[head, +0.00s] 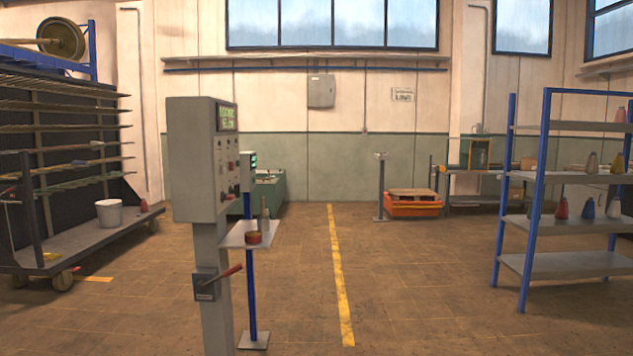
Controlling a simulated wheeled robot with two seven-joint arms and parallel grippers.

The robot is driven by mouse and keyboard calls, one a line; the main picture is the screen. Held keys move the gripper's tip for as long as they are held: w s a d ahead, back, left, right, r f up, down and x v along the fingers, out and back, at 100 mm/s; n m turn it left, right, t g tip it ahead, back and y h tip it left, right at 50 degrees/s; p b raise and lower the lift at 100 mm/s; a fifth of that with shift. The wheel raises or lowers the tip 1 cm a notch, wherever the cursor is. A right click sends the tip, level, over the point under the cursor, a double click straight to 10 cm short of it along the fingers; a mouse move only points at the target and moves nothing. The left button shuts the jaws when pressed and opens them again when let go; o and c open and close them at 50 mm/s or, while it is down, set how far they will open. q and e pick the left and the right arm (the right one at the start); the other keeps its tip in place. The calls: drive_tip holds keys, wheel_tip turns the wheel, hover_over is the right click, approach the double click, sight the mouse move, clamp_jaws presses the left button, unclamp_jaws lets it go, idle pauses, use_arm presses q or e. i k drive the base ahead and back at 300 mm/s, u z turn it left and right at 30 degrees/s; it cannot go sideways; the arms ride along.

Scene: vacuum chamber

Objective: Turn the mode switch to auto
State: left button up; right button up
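A grey control cabinet (190,160) stands on a grey post (212,290) left of centre. Its control face is turned to the right and I see it at a steep angle. A dark display with green text (227,118) sits at the top of that face. Below it are several small knobs, buttons or lights (230,165), some of them red. They are too small to tell which one is the mode switch or how it is set. Neither of my grippers is in view.
A lever with a red handle (230,271) sticks out from the post. Beside it a small stand (240,237) holds a red tin and a bottle. A loaded rack (70,240) is at the left, a blue shelf (590,265) at the right. The middle floor is clear.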

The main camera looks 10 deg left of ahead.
sight(236, 191)
drive_tip(key=z, duration=0.45)
drive_tip(key=i, duration=2.15)
drive_tip(key=u, duration=0.35)
